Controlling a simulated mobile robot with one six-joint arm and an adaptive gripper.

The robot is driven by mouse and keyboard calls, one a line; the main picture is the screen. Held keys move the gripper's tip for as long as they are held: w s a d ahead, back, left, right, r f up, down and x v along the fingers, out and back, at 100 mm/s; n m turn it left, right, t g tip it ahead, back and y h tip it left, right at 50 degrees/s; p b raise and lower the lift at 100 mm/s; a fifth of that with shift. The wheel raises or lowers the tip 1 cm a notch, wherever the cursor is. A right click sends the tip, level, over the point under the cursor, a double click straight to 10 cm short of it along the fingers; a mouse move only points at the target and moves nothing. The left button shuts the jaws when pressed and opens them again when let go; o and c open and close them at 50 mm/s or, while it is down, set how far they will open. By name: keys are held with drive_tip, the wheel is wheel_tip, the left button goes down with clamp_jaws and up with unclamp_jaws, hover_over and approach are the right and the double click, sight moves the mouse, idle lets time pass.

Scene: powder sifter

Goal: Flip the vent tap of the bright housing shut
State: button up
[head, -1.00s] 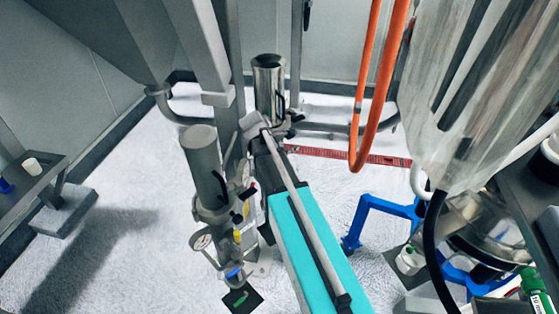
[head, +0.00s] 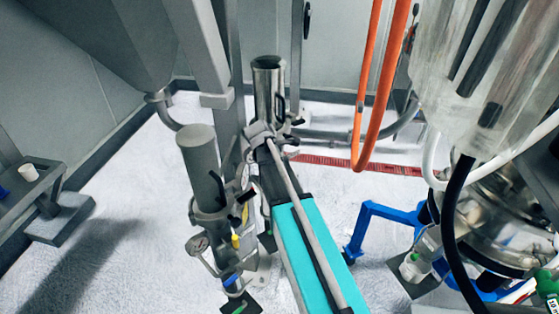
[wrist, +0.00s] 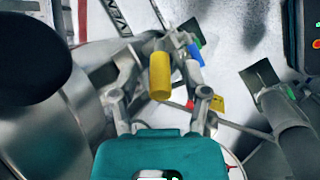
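The bright housing (head: 268,88) is the shiny open-topped steel cylinder at the back middle in the head view; my arm covers its lower part. In the wrist view a yellow tap handle (wrist: 160,76), which seems to be its vent tap, points down the picture toward my gripper, with blue and green handles beyond it. My gripper (wrist: 160,95) is open, its two fingers spread. The yellow handle shows ahead of the gap between the fingertips; I cannot tell whether anything touches. In the head view my gripper (head: 261,130) is beside the bright housing.
A dull grey housing (head: 202,165) with its own yellow tap (head: 235,241) and a gauge (head: 198,244) stands left of my arm. Orange hoses (head: 372,130) hang at right, near a blue frame (head: 385,213). Black clamp knobs stick out around the housings.

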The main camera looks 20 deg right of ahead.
clamp_jaws()
drive_tip(key=shift+d+r+y+p, duration=0.2)
drive_tip(key=shift+y+p, duration=0.2)
drive_tip(key=shift+p, duration=0.05)
drive_tip(key=shift+d+y, duration=0.1)
drive_tip(key=shift+y, duration=0.3)
drive_tip(key=shift+o, duration=0.2)
unclamp_jaws()
drive_tip(key=shift+a+f+h, duration=0.2)
drive_tip(key=shift+f+h, duration=0.05)
drive_tip(key=shift+h, duration=0.15)
